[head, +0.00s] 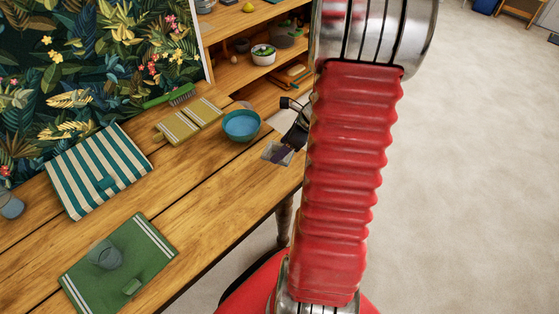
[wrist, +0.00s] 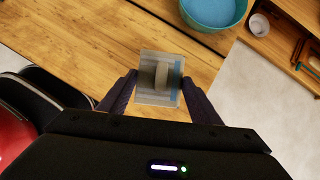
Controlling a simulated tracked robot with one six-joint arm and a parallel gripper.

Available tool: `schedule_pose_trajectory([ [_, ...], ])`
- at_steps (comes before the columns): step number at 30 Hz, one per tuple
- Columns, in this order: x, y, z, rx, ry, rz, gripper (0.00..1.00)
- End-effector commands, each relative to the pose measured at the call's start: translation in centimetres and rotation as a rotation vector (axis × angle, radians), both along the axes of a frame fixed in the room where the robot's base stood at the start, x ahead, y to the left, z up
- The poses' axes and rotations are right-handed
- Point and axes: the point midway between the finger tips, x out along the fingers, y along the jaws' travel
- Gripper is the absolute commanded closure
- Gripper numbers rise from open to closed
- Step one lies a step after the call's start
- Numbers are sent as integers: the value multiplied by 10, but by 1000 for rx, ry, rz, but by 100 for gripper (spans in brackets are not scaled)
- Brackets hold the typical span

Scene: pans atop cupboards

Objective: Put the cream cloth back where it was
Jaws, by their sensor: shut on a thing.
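A blue bowl (head: 241,126) stands close to the left of my gripper. Olive cloths (head: 188,121), a green brush (head: 169,97), a striped cloth (head: 97,168) and a green cloth (head: 140,250) with a glass (head: 107,258) lie along the table. Shelves (head: 225,62) stand behind.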

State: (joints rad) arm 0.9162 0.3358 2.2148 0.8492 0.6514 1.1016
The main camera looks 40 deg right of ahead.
Motion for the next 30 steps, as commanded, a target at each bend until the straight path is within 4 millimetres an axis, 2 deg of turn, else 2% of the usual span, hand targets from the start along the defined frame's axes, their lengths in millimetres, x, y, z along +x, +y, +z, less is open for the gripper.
schedule_pose_trajectory([
  [4, 0, 0, -13, 1, 0, 0, 73],
  [16, 0, 0, -17, 1, 0, 0, 73],
  [25, 0, 1, -49, 2, 1, 1, 73],
  [30, 0, 0, -56, 0, 0, 2, 73],
])
